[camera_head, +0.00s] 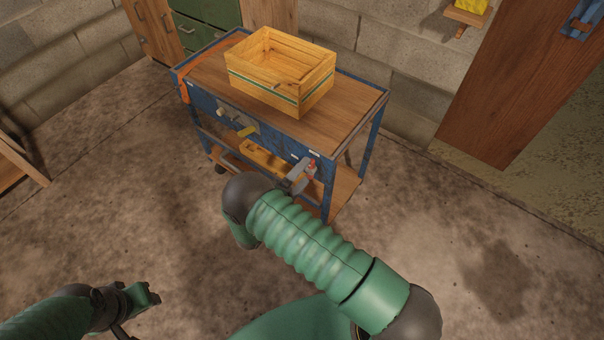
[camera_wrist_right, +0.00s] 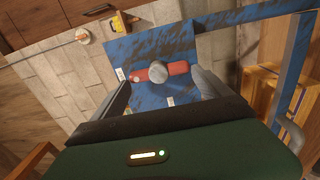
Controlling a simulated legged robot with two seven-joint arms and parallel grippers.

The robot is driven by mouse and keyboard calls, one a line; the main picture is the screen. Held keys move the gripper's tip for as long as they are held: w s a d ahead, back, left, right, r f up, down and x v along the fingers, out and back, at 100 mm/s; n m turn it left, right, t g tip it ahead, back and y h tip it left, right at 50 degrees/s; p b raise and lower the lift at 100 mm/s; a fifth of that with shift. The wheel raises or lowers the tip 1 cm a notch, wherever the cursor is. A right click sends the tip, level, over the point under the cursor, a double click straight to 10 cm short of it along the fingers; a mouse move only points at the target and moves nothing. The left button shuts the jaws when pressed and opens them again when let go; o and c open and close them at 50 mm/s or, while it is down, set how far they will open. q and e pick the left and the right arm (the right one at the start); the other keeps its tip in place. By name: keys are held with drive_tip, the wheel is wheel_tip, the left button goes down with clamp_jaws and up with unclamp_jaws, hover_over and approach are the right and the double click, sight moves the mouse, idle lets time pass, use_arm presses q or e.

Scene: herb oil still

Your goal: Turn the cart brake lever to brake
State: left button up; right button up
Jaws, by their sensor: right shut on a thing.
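The cart brake lever is a short red bar on the blue front panel of the cart (camera_head: 349,112), near its right corner. In the right wrist view the red lever (camera_wrist_right: 179,68) has a round grey hub (camera_wrist_right: 158,73), and small white labels sit on the panel around it. My right gripper (camera_head: 299,176) is at the lever, its grey fingers on either side and shut on it. The right forearm hides part of the floor in front. My left gripper (camera_head: 146,296) is low at the left, away from the cart; its jaw opening is unclear.
An open wooden crate (camera_head: 247,84) with a green stripe stands on the cart top. An orange strap (camera_head: 186,87) hangs at the cart's left end. A brown door (camera_head: 505,90) is at right. The floor around is clear.

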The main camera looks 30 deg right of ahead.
drive_tip(key=shift+f, duration=0.15)
idle(0.3)
drive_tip(key=o, duration=0.9)
drive_tip(key=shift+o, duration=1.3)
drive_tip(key=shift+w, duration=0.1)
drive_tip(key=shift+d, duration=0.1)
